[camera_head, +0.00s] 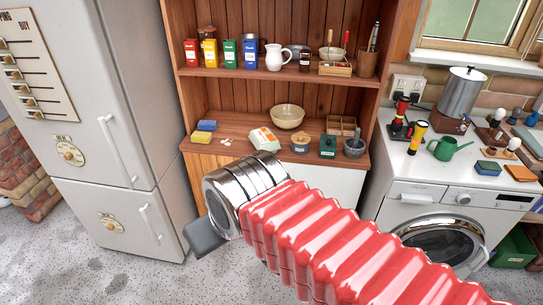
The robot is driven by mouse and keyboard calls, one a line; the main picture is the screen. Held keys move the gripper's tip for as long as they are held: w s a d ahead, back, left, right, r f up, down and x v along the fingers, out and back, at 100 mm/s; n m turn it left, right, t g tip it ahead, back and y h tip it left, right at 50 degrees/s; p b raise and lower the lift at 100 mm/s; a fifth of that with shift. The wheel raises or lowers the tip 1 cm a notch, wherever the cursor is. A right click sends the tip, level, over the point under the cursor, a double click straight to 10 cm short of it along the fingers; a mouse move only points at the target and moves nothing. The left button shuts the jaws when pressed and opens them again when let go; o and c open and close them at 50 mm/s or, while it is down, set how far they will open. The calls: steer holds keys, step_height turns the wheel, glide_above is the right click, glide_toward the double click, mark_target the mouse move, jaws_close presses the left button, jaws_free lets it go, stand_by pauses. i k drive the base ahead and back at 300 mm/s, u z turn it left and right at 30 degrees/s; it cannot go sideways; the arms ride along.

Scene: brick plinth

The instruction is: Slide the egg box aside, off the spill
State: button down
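The egg box (265,140), a small pale carton with red and green on its lid, sits on the wooden counter of the dresser. Small whitish patches (226,141), which look like the spill, lie on the counter left of the box. I cannot tell whether any of it is under the box. My gripper (204,239) shows as a dark grey piece at the end of my red and silver arm. It is low in front of the counter, well apart from the box. Its fingers are not clear enough to tell open from shut.
A yellow and blue sponge pair (203,132) lies left of the patches. A cream bowl (287,116) stands behind the box on the right. A small jar (300,144) and a green tin (328,146) stand to its right. The counter's front edge is close to the box.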

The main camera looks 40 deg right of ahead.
mark_target(262, 138)
steer(key=i, duration=0.9)
steer(key=u, duration=0.05)
